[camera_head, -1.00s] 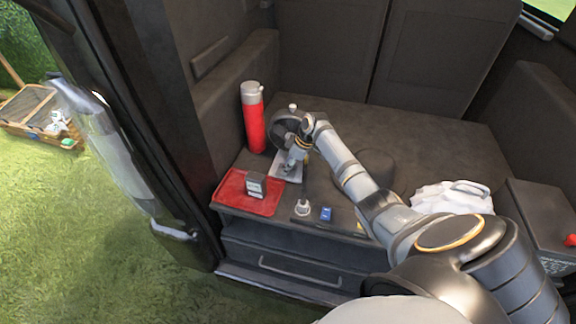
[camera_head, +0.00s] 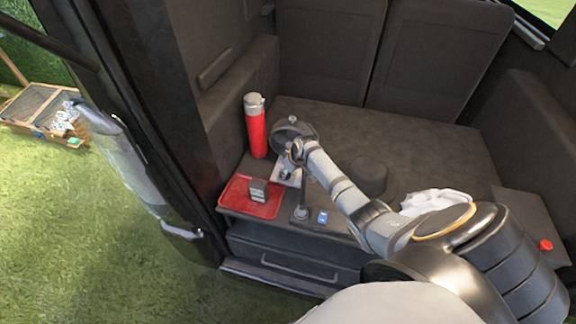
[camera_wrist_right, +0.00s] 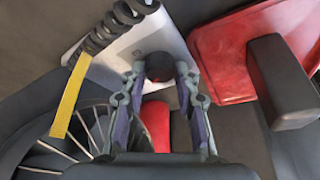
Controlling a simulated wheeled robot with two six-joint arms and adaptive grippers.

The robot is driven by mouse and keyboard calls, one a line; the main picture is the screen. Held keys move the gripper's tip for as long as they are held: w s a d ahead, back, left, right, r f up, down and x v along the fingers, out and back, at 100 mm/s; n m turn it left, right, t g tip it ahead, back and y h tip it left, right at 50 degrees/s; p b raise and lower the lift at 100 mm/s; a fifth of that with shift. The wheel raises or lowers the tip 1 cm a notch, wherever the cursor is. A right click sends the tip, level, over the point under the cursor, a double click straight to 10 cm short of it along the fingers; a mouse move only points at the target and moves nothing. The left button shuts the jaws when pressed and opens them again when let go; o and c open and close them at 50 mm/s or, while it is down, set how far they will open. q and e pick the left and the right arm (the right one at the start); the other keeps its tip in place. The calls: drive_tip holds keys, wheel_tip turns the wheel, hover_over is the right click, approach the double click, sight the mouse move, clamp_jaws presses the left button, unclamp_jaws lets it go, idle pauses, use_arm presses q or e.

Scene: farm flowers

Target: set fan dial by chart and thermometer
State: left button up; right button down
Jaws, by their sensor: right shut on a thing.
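The fan (camera_head: 293,131) stands at the back left of the dark bench, on a white base (camera_head: 287,172). In the right wrist view, its grille (camera_wrist_right: 75,140) is at the lower left and the white base (camera_wrist_right: 125,55) at the top. My right gripper (camera_wrist_right: 158,75) is shut on a round black knob (camera_wrist_right: 158,66) at the edge of the white base. In the head view, my right arm partly hides the hand and the base. A dark box (camera_head: 258,190) stands on the red tray (camera_head: 238,203); I cannot read any marking. No chart or thermometer can be made out. My left gripper is out of view.
A red flask (camera_head: 256,130) stands close to the fan. A small upright object (camera_head: 302,208) and a small blue item (camera_head: 322,217) are near the front edge. A white cloth (camera_head: 430,200) lies at right. A yellow strip (camera_wrist_right: 67,100) hangs near the fan's grille.

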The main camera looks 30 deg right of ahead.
drive_tip(key=m+p, duration=0.1)
drive_tip(key=m+h+p, duration=0.1)
drive_tip(key=shift+a+r+m, duration=0.15)
drive_tip(key=shift+r+m, duration=0.1)
drive_tip(key=shift+m, duration=0.15)
drive_tip(key=shift+f+m+h+p, duration=0.1)
drive_tip(key=shift+m+h+p, duration=0.4)
drive_tip(key=shift+m, duration=0.4)
drive_tip(key=shift+f+m+h+p, duration=0.1)
drive_tip(key=shift+m+h+p, duration=0.3)
drive_tip(key=shift+m, duration=0.7)
drive_tip(key=shift+a+m+g+h, duration=0.1)
drive_tip(key=shift+m+g+h, duration=0.3)
drive_tip(key=shift+m, duration=0.7)
drive_tip(key=c, duration=1)
unclamp_jaws()
